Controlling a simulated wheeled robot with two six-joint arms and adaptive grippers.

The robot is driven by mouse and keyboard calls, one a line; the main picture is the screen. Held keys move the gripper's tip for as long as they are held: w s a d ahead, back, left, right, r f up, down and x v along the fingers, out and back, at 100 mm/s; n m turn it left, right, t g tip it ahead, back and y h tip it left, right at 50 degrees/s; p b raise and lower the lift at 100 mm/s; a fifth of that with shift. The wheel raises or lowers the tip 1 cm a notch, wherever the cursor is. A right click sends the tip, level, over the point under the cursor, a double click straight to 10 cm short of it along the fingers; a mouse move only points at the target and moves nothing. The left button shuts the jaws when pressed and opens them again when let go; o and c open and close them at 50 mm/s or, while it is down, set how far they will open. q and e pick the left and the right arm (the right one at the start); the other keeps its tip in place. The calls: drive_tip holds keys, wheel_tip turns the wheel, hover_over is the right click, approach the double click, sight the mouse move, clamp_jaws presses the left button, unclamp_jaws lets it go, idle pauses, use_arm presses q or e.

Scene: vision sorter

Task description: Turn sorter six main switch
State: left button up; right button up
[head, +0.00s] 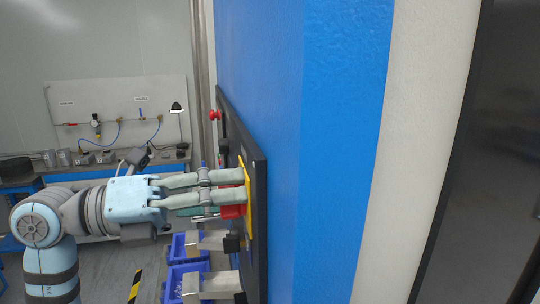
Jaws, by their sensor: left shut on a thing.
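The main switch is a red handle (233,211) on a yellow plate (248,200), seen almost edge-on on the black panel (261,190) of the blue machine. My left gripper (241,187) reaches in from the left with its fingers at the yellow plate, shut on the red handle. The fingers hide much of the handle, so its turned angle cannot be read. My right gripper is not in view.
A red button (214,115) sticks out higher on the same panel. Metal brackets (208,284) jut out below the switch, above blue bins (172,282). A workbench (20,181) stands behind at the left. The blue machine wall (345,150) fills the middle.

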use_arm(q)
drive_tip(key=shift+r+n+p, duration=0.15)
drive_tip(key=shift+n+p, duration=1.05)
drive_tip(key=shift+p, duration=0.4)
drive_tip(key=shift+n, duration=0.9)
drive_tip(key=n, duration=0.4)
drive_tip(key=o, duration=1.1)
drive_tip(key=shift+d, duration=0.15)
drive_tip(key=shift+o, duration=0.2)
drive_tip(key=shift+f, duration=0.2)
drive_tip(key=b+v, duration=0.3)
drive_tip(key=v, duration=0.5)
